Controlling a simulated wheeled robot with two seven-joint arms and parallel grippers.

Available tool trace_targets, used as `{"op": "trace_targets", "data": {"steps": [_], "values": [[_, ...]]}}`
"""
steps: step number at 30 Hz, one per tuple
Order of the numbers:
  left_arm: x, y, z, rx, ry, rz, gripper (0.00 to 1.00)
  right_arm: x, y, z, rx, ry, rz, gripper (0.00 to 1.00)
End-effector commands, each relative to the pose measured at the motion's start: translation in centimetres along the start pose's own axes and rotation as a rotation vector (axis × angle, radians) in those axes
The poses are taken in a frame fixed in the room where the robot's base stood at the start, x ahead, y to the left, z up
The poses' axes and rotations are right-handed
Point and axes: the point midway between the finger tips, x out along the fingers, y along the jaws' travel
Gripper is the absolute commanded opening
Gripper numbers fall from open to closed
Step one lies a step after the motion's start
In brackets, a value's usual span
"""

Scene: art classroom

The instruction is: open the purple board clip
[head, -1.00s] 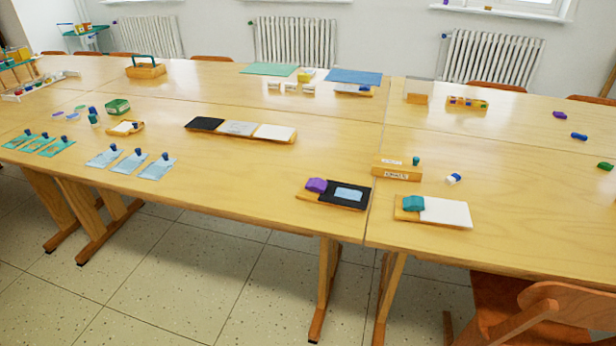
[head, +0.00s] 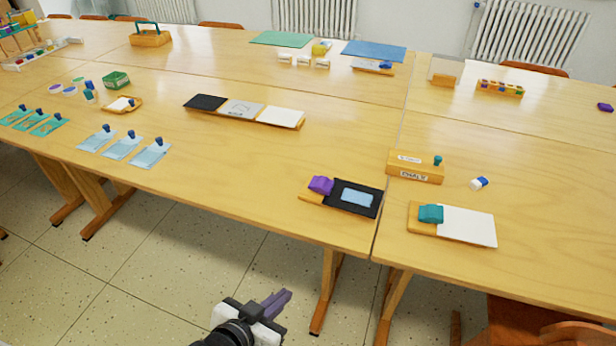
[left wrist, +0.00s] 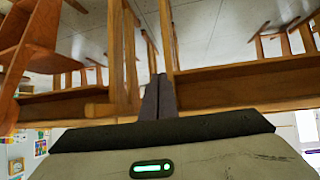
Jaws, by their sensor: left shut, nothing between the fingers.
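The purple board clip (head: 321,186) sits on the left end of a wooden board (head: 311,199) near the table's front edge. A black frame (head: 368,207) with a light blue sheet (head: 357,198) lies on the board beside the clip. My left gripper (head: 281,299) is shut and empty, low in front of the table, apart from the clip and nearer to me. Its shut fingers (left wrist: 159,97) also show in the left wrist view, with table and chair legs behind them. My right gripper is not in view.
A second board with a teal clip (head: 431,214) and white sheet (head: 468,226) lies to the right. A wooden block (head: 416,166) with labels and a blue-white eraser (head: 479,183) stand behind it. Bare tabletop (head: 220,180) lies left of the purple clip.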

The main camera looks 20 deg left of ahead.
Motion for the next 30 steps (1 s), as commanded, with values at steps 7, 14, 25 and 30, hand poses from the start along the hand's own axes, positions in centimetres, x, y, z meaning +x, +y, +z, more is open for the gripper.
{"op": "trace_targets", "data": {"steps": [7, 14, 25, 30], "values": [[0.8, -3.5, -19.4, -0.003, 0.302, -0.097, 0.00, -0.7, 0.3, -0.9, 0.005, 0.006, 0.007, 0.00], [0.4, -4.4, -23.3, -0.006, 0.364, -0.120, 0.00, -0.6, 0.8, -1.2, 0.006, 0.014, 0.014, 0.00], [1.2, -4.4, -23.5, -0.005, 0.364, -0.119, 0.00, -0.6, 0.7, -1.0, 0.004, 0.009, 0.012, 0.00], [3.8, -4.7, -24.5, -0.005, 0.365, -0.118, 0.00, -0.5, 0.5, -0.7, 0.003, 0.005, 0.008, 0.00]]}}
